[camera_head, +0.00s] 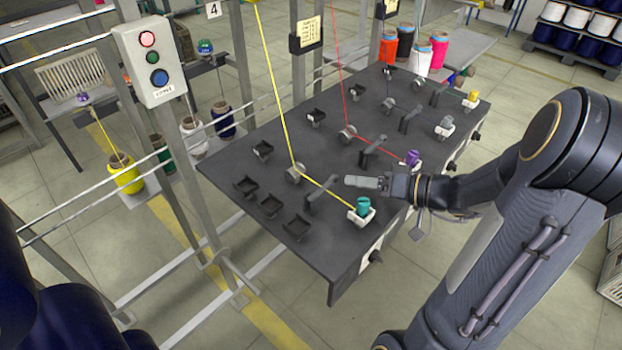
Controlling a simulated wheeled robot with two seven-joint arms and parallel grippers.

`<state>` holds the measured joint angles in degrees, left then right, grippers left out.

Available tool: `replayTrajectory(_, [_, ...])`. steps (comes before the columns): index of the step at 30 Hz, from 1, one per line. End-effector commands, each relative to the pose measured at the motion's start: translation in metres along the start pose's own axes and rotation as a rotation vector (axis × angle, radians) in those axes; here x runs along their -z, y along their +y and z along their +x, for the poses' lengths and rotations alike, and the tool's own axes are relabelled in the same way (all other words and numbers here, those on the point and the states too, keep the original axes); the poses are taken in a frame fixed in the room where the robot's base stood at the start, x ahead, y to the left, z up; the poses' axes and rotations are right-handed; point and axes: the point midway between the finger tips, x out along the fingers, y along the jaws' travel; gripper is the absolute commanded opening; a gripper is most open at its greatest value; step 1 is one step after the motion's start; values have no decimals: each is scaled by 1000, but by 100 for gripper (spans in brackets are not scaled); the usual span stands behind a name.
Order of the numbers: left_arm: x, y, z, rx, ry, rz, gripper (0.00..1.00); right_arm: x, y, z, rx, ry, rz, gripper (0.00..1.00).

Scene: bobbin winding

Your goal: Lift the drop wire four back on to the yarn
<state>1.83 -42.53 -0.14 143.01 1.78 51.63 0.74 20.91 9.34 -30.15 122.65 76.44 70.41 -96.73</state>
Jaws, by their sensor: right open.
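The yellow yarn (274,90) comes down from above to a grey round guide (295,174) on the dark table. From there it runs right to a teal bobbin (362,206) in a white holder. A dark slanted lever on a stand, seemingly the drop wire (322,192), stands along this stretch of yarn. I cannot tell whether it touches the yarn. My right gripper (352,181) comes in from the right, open, just above and right of the lever, with nothing seen in it. My left gripper is not in view.
The dark table (225,165) carries several small black trays at its left. A red yarn (340,75) runs to a purple bobbin (412,158) behind my right gripper. A control box (149,60) and a "4" sign (213,9) are on the frame at left.

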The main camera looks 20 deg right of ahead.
Motion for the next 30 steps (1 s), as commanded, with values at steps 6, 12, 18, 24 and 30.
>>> replayTrajectory(6, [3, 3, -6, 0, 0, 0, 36, -1, -2, 33, 3, -7, 1, 45])
replayTrajectory(12, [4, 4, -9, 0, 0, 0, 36, 0, -2, 62, 3, -5, 1, 45])
replayTrajectory(18, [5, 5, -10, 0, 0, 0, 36, -1, -1, 73, 0, -3, 0, 45])
replayTrajectory(24, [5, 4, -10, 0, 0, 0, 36, -1, -1, 74, 0, -2, -1, 45])
replayTrajectory(30, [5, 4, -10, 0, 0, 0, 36, -1, -1, 73, 0, -2, 0, 22])
